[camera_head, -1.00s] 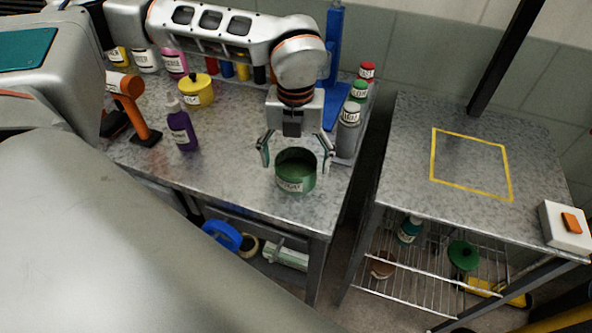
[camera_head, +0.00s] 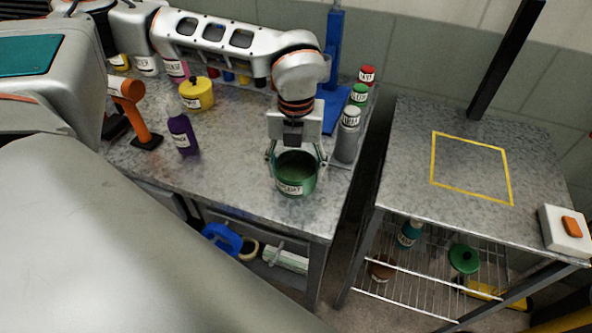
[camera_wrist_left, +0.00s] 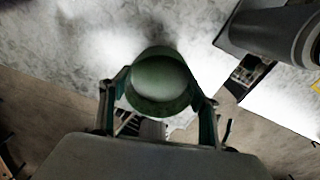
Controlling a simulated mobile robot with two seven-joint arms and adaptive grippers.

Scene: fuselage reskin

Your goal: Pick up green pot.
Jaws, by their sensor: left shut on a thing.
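The green pot (camera_head: 296,181) is an open round pot with a white label on its side. It stands near the front right corner of the metal workbench in the head view. My left gripper (camera_head: 296,160) is shut on the pot, with one finger on each side of its rim. In the left wrist view the pot (camera_wrist_left: 161,84) sits between the two fingers of my left gripper (camera_wrist_left: 158,100). My right gripper does not show in either view.
A purple bottle (camera_head: 183,135), an orange tool (camera_head: 137,112) and a yellow pot (camera_head: 196,94) stand left on the bench. Labelled cans (camera_head: 347,134) stand close right. Across a gap, a second table (camera_head: 410,150) has a clear yellow-outlined square (camera_head: 470,168) and a white box (camera_head: 563,230).

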